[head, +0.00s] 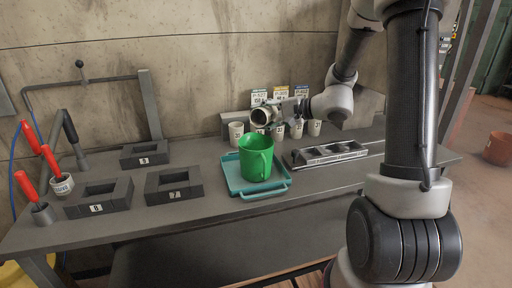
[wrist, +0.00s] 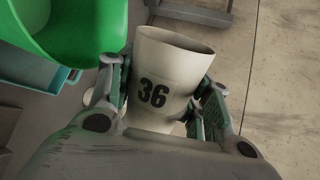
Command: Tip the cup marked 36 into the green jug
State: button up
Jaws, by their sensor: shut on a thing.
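The cup marked 36 (wrist: 165,68) is pale, with its black number facing the wrist camera. My gripper (wrist: 163,90) is shut on it, one finger on each side. In the head view the cup (head: 261,116) is held in the air by my gripper (head: 282,110), tilted with its mouth toward the left and the camera. The green jug (head: 256,160) stands upright on a teal tray, below the cup and slightly to its left. The jug's rim (wrist: 78,30) also shows at the upper left of the wrist view, beside the cup. The contents of both are not visible.
The teal tray (head: 240,187) lies on the grey bench (head: 215,207). Several pale cups (head: 236,134) stand in a row behind, before small label cards (head: 281,92). A metal rack (head: 298,163) is right of the tray. Dark square blocks (head: 174,193) and red-handled tools (head: 50,160) are left.

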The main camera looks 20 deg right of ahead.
jog(key=shift+f+n, duration=0.2)
jog(key=shift+n, duration=0.2)
jog(key=shift+s+a+r+n+t+h+p, duration=0.25)
jog(key=shift+n+t+h+p, duration=0.25)
jog(key=shift+n, duration=0.1)
dwell(1.0)
jog(key=shift+s+a+f+n, duration=0.2)
jog(key=shift+f+n, duration=0.25)
jog(key=shift+n, duration=0.25)
dwell(0.6)
jog(key=shift+s+a+r+n+t+h+p, duration=0.3)
jog(key=shift+n+t+p, duration=0.2)
jog(key=shift+n, duration=0.2)
jog(key=shift+s+a+r+n+t+h+p, duration=0.2)
jog(key=shift+s+a+n+t+h+p, duration=0.15)
jog(key=shift+n+p, duration=0.3)
dwell(1.8)
